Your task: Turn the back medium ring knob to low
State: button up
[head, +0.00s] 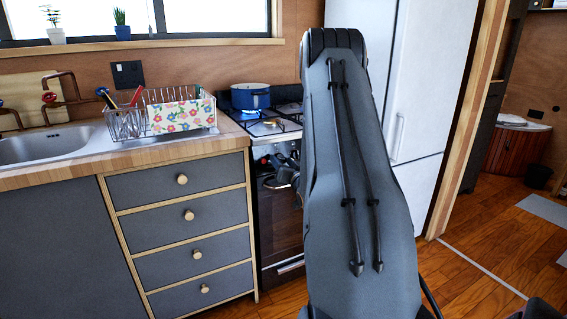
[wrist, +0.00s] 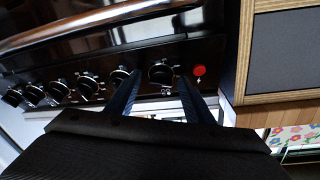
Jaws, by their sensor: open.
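The black stove (head: 262,205) stands between the drawers and the fridge, with a row of knobs along its front panel. In the wrist view several dark knobs run leftward from a red button (wrist: 199,70). My gripper (wrist: 159,84) is open, its two blue-black fingers pointing at the panel. The knob nearest the red button (wrist: 161,72) shows between the fingertips; I cannot tell whether they touch it. Another knob (wrist: 120,76) is just left of the left finger. Knob labels are not readable, so I cannot tell which knob is the back medium ring's. My arm hides part of the stove in the head view.
A blue pot (head: 250,96) sits on the hob's back left. The oven handle (wrist: 95,22) runs close to the knobs. The drawer unit (head: 182,215) and wooden counter (head: 235,140) adjoin the stove on the left; a white fridge (head: 425,80) stands on the right.

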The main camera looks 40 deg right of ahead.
jog(key=shift+w, duration=0.1)
jog(key=c, duration=1)
jog(key=shift+d, duration=0.25)
jog(key=shift+c, duration=0.2)
jog(key=shift+a, duration=0.2)
jog(key=n, duration=0.2)
jog(key=n+y, duration=0.1)
jog(key=n, duration=0.1)
jog(key=n+y, duration=0.1)
jog(key=n, duration=0.1)
jog(key=shift+d+f+t, duration=0.1)
jog(key=shift+d+t, duration=0.2)
jog(key=shift+t, duration=0.1)
jog(key=n+y, duration=0.1)
jog(key=n, duration=0.2)
jog(key=n+y, duration=0.1)
jog(key=n, duration=0.2)
jog(key=shift+d+y, duration=0.15)
jog(key=shift+y, duration=0.15)
jog(key=n, duration=0.2)
jog(key=n+y, duration=0.1)
jog(key=n, duration=0.1)
jog(key=n+g+y, duration=0.1)
jog(key=n, duration=0.1)
jog(key=shift+d+r, duration=0.2)
jog(key=shift+r, duration=0.05)
jog(key=shift+n+g+y, duration=0.5)
jog(key=shift+n, duration=1.3)
jog(key=shift+p, duration=0.3)
